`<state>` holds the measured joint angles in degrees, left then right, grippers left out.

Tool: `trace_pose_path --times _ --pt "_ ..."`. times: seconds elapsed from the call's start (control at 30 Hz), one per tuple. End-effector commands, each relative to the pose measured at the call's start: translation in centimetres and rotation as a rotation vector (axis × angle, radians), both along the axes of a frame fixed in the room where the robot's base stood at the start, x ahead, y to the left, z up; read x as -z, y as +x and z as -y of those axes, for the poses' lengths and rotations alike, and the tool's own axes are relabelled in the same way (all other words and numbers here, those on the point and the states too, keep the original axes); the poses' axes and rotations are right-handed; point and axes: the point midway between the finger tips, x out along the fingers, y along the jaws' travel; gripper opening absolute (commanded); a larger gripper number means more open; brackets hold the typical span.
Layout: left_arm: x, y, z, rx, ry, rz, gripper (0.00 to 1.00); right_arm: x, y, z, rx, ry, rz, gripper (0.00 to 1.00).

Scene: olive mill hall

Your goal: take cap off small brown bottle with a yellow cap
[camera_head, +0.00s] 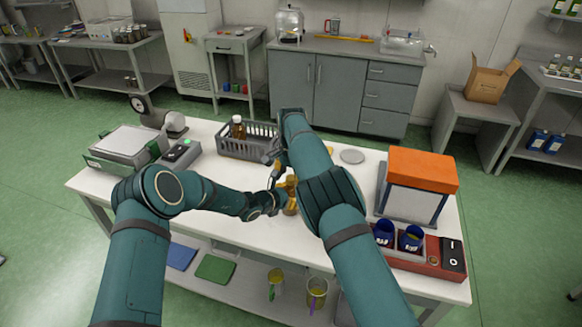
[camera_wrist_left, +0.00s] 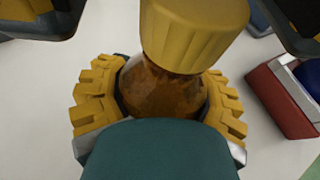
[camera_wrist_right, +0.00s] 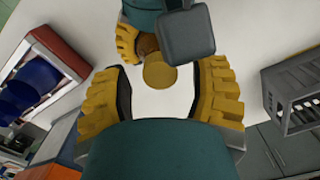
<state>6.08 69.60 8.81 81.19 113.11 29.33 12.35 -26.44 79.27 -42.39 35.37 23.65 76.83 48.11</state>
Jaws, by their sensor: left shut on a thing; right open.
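The small brown bottle (camera_wrist_left: 165,90) shows large in the left wrist view, with its ribbed yellow cap (camera_wrist_left: 193,35) on top. My left gripper (camera_wrist_left: 160,90) is shut on the bottle's brown body, one yellow-padded finger on each side, below the cap. In the right wrist view the yellow cap (camera_wrist_right: 160,73) appears between the fingers of my right gripper (camera_wrist_right: 163,78). The right gripper is open, with a gap on both sides of the cap. In the head view the bottle is mostly hidden by my arms and grippers.
A grey crate (camera_head: 240,152) with another brown bottle (camera_head: 238,127) stands behind on the white table. A scale (camera_head: 122,143) is at left. An orange-topped box (camera_head: 422,170) and a red holder (camera_head: 437,262) with blue cups are at right. The front of the table is clear.

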Motion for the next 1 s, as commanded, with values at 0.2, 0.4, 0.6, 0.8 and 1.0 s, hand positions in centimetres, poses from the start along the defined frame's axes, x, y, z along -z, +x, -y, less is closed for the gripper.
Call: trace_pose_path --times 0.2,0.4,0.6,0.8,1.0 --pt "0.05 -0.01 -0.03 0.000 0.001 -0.001 0.00 0.98 0.00 -0.01 0.000 0.001 0.001 0.60" --pt "0.05 -0.01 -0.03 0.000 0.001 -0.001 0.00 1.01 0.00 -0.01 0.000 0.001 0.001 0.60" --pt "0.05 -0.02 -0.02 0.000 0.001 -0.001 0.00 1.01 -0.01 -0.01 0.000 0.001 0.001 0.02" --pt "0.05 -0.01 -0.03 0.000 0.001 -0.001 0.00 1.00 -0.01 -0.01 0.000 0.001 0.001 0.00" --pt "0.05 -0.01 -0.03 0.000 0.001 -0.001 0.00 1.02 -0.03 -0.03 -0.137 0.004 0.002 0.00"
